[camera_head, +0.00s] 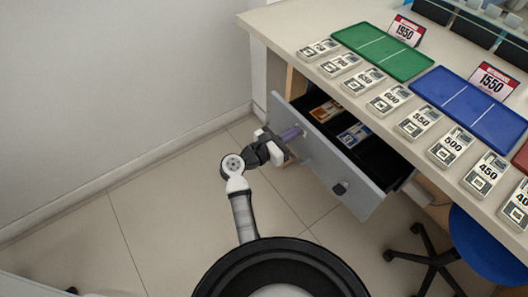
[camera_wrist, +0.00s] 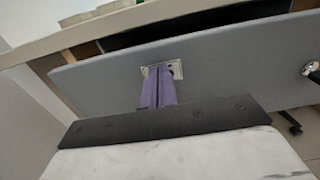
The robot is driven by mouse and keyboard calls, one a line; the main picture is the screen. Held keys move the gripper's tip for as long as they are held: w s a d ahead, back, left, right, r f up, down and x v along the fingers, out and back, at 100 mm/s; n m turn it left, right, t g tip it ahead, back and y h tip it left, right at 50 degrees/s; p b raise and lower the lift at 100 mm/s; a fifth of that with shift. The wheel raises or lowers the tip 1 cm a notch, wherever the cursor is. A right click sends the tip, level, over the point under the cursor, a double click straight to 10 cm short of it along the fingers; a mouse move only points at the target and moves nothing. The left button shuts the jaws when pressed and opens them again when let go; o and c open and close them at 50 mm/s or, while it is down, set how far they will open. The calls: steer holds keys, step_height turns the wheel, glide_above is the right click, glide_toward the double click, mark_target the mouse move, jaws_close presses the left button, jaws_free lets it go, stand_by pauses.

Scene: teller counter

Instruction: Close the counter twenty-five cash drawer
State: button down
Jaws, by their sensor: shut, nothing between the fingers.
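The grey-fronted cash drawer (camera_head: 328,168) stands pulled out under the counter in the head view, with banknote bundles (camera_head: 352,134) inside. Its grey front (camera_wrist: 225,65) fills much of the wrist view. My gripper (camera_head: 297,132) is at the left part of the drawer front, with its purple fingers shut and nothing between them. In the wrist view the fingers (camera_wrist: 160,75) reach a small metal plate with a lock (camera_wrist: 176,68) on the front; I cannot tell whether they touch it. A dark knob or handle (camera_head: 340,188) is near the right end of the front.
The counter top (camera_head: 300,24) carries a green tray (camera_head: 383,51), a blue tray (camera_head: 468,108) and several numbered bundles (camera_head: 453,145). A blue office chair (camera_head: 488,243) stands at the right. The tiled floor (camera_head: 140,195) left of the drawer is clear.

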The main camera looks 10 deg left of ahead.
steer(key=b+x, duration=0.1)
steer(key=x, duration=1.3)
steer(key=shift+w+b, duration=0.15)
steer(key=shift+b, duration=0.2)
steer(key=shift+d+r, duration=0.2)
steer(key=shift+d, duration=0.05)
steer(key=shift+f, duration=0.1)
